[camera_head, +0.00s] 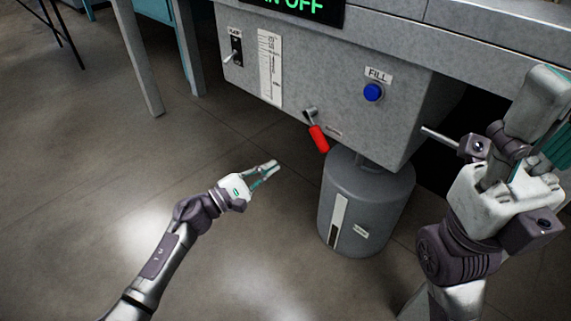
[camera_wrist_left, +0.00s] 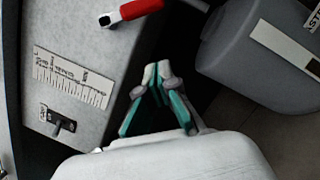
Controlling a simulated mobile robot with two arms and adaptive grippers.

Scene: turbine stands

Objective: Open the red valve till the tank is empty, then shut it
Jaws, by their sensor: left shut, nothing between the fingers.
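The red valve (camera_head: 319,138) is a red-handled lever on the lower front edge of the grey cabinet, its handle slanting down to the right. In the left wrist view the red handle (camera_wrist_left: 141,9) shows at the top. The grey cylindrical tank (camera_head: 366,205) stands below and right of it, with a pale gauge strip down its side. My left gripper (camera_head: 275,166) is shut and empty, below and left of the valve and apart from it. It also shows in the left wrist view (camera_wrist_left: 157,70). My right arm is at the right; its fingertips are not clear.
The cabinet bears a blue FILL button (camera_head: 373,92), a scale strip (camera_head: 269,68) and a toggle switch (camera_head: 236,51). A display (camera_head: 297,8) with green letters is cut off at the top. Open floor lies around my left arm. A table leg (camera_head: 137,60) stands further left.

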